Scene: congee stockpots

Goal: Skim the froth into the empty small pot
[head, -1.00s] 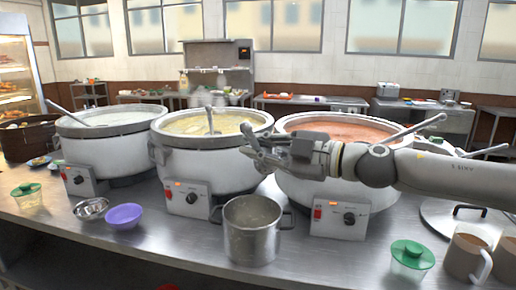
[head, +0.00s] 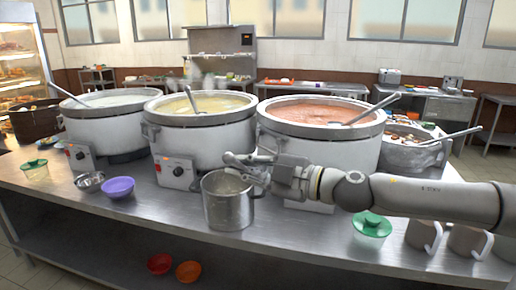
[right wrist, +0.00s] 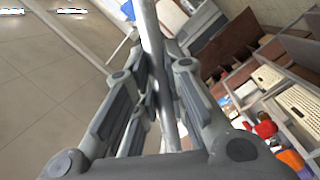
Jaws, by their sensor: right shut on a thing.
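The small metal pot (head: 226,208) stands upright on the counter (head: 130,222), in front of the big pots. My right gripper (head: 243,166) is at its upper right rim in the head view; whether they touch is unclear. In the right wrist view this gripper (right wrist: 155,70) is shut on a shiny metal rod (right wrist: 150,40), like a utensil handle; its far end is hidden. The middle big pot (head: 212,137) holds pale yellow liquid with a ladle (head: 192,98) in it. The right big pot (head: 280,143) holds orange-red liquid and a ladle (head: 374,108). Froth cannot be made out clearly.
The left big pot (head: 95,128) holds whitish liquid. A purple bowl (head: 117,187) and metal bowl (head: 89,181) stand front left. A green-lidded container (head: 371,229) and mugs (head: 421,235) stand front right. Another metal pot (head: 405,155) stands behind my right arm.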

